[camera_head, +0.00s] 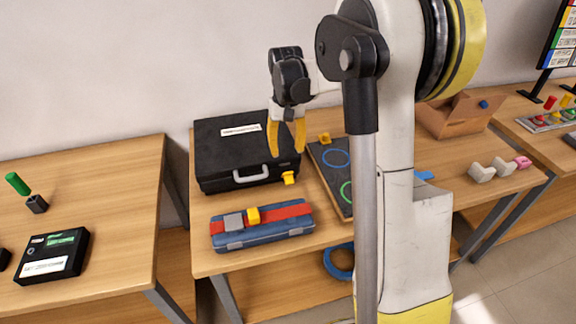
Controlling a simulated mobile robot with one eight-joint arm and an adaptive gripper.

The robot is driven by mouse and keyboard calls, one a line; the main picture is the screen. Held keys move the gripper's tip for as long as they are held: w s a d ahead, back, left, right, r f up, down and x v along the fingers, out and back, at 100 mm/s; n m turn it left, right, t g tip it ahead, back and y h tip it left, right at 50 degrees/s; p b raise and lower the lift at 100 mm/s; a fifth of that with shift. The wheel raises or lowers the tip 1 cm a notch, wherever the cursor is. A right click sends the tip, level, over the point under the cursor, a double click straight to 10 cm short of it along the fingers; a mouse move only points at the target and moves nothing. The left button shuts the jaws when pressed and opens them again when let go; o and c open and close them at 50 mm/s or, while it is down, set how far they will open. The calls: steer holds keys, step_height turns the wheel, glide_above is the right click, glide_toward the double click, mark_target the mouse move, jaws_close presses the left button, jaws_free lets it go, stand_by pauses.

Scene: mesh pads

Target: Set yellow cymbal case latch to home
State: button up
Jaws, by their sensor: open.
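A black case (225,150) with a white label and grey handle lies on the middle table. A yellow latch-like piece (288,178) sits at its front right corner. I cannot read the label to tell whether this is the cymbal case. My gripper (286,151) is open and empty, its yellow fingers pointing down over the right part of the black case, above and slightly left of the yellow piece in the picture. It appears apart from that piece; its height over the case is hard to tell.
A dark board (318,155) with coloured rings lies to the right, partly behind my arm. The left table holds a black box (52,257). Bare wood lies left of the blue case.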

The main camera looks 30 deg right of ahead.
mark_target(289, 178)
steer(key=s+a+t+h+p, duration=0.1)
steer(key=s+a+t, duration=0.1)
steer(key=s+t, duration=0.35)
steer(key=shift+g, duration=0.45)
steer(key=b+x, duration=0.1)
steer(key=x, duration=0.2)
steer(key=b+x, duration=0.1)
steer(key=x, duration=0.2)
steer(key=s+b+x, duration=0.1)
steer(key=b+x, duration=0.1)
steer(key=x, duration=0.2)
steer(key=shift+d+f, duration=0.25)
jaws_close()
